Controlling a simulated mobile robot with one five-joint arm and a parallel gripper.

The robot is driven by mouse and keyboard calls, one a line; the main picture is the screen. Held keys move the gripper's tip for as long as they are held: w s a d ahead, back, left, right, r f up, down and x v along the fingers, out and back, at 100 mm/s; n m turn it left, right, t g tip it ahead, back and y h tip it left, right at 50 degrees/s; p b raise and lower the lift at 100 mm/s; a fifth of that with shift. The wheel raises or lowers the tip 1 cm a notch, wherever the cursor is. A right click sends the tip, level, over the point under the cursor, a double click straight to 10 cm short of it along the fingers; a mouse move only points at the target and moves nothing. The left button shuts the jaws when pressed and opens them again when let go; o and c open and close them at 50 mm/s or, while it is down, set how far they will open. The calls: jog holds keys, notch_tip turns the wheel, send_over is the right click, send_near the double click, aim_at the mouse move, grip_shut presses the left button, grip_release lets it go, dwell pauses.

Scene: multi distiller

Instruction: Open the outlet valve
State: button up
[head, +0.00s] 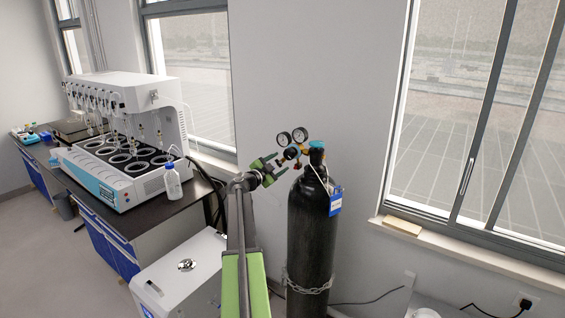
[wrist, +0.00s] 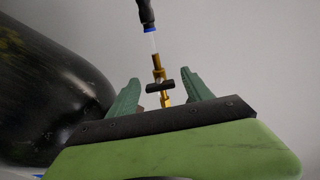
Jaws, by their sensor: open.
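The black gas cylinder (head: 310,240) stands upright by the wall, with a regulator carrying two gauges (head: 292,137) at its top. In the wrist view the outlet valve shows as a small black bar handle (wrist: 160,87) on a brass stem, with a clear tube and blue collar above it. My gripper (wrist: 160,78) is open, its two green fingers on either side of the handle with gaps left and right. In the head view my gripper (head: 268,163) is just left of the regulator, and the outlet valve cannot be made out there.
A blue tag (head: 336,201) hangs on the cylinder's right side and a chain (head: 308,287) circles it low down. A white box-like unit (head: 185,275) stands to the left. A bench with a distiller (head: 120,140) and a bottle (head: 172,181) is further left. The window is right.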

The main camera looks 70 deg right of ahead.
aim_at(280, 162)
jog(key=x, duration=0.3)
jog(key=shift+d, duration=0.2)
grip_shut()
